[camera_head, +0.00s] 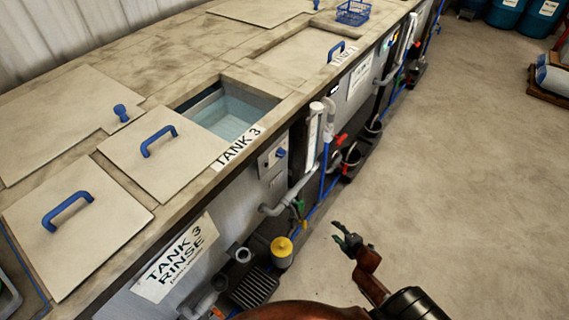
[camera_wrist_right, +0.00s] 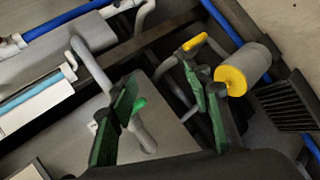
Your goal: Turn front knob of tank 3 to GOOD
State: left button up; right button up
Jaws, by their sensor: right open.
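Tank 3 is the open basin with pale blue liquid (camera_head: 232,115), marked by a white "TANK 3" label (camera_head: 239,147) on its front edge. Its front knob (camera_head: 280,153) is a small blue knob on a light panel on the tank's front face. The knob's setting is too small to read. My right gripper (camera_head: 346,238) is open and empty over the floor, to the right of the tank front and apart from the knob. In the right wrist view its green fingers (camera_wrist_right: 165,105) are spread, with pipes behind them. The knob cannot be made out there. My left gripper is not in view.
Pipes, a red-handled valve (camera_head: 340,139) and a yellow-topped cylinder (camera_head: 282,250) stick out along the tank fronts. The cylinder also shows in the right wrist view (camera_wrist_right: 243,70). A "TANK 3 RINSE" sign (camera_head: 176,262) hangs lower left.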

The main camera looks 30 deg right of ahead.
jog(key=w+r+n+t+y+b, duration=0.2)
jog(key=w+r+n+t+b, duration=0.2)
jog(key=w+r+n, duration=0.75)
jog(key=n+t+y+b, duration=0.1)
jog(key=n+y+b, duration=0.5)
jog(key=n, duration=0.6)
send_near(284, 155)
jog(key=y+p, duration=0.1)
jog(key=x, duration=0.6)
jog(key=shift+w+f, duration=0.15)
jog(key=shift+w, duration=0.2)
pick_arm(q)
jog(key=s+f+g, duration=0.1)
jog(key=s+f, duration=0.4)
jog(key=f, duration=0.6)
pick_arm(e)
jog(key=shift+w+a, duration=0.35)
jog(key=shift+w, duration=0.3)
jog(key=shift+c, duration=0.3)
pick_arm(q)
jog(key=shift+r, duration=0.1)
pick_arm(e)
jog(key=shift+m, duration=0.25)
jog(key=c, duration=1.1)
